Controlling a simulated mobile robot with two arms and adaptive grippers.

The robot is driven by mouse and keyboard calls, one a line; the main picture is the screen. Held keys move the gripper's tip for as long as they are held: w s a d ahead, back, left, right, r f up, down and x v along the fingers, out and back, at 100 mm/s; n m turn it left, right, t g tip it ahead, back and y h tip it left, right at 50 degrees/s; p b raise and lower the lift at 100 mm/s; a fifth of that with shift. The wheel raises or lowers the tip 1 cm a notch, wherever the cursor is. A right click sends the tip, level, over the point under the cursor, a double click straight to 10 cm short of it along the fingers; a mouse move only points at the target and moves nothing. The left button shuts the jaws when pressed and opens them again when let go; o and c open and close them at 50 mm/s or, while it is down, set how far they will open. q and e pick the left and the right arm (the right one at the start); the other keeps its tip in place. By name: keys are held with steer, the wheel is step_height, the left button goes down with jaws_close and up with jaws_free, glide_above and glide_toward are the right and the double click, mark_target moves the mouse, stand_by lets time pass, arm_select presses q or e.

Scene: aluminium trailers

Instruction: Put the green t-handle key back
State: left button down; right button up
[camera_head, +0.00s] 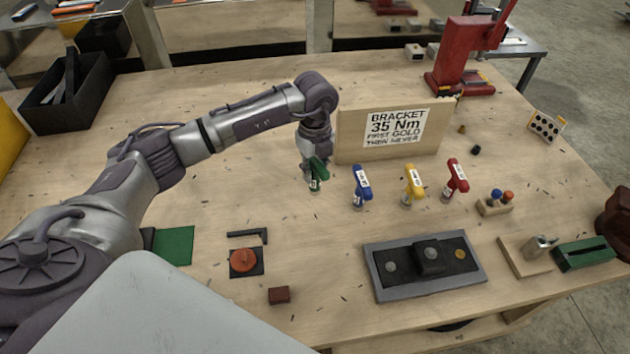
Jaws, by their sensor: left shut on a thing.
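The green t-handle key (318,173) is at the left end of a row of t-handle keys, with the blue key (361,185), yellow key (412,184) and red key (455,179) to its right. My left gripper (311,172) comes down from above and is shut on the green key's handle. The key is roughly upright; I cannot tell whether its lower end is seated or in the air. The other keys stand upright with white labels on their handles. My right gripper is out of view.
A board with a "BRACKET 35 Nm" sign (394,128) stands behind the keys. In front lies a grey-framed tray (375,282) with a black block. A red press (465,60) stands at the back right. A black bin (65,95) is at the back left.

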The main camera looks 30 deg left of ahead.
mark_target(315, 183)
arm_select(q)
step_height(315, 183, down, 4)
steer(key=shift+r+p, duration=0.1)
steer(key=shift+p, duration=0.5)
steer(key=shift+f, duration=0.3)
steer(key=shift+f, duration=0.25)
steer(key=c, duration=0.9)
jaws_free()
steer(key=shift+o, duration=0.2)
steer(key=shift+r, duration=0.1)
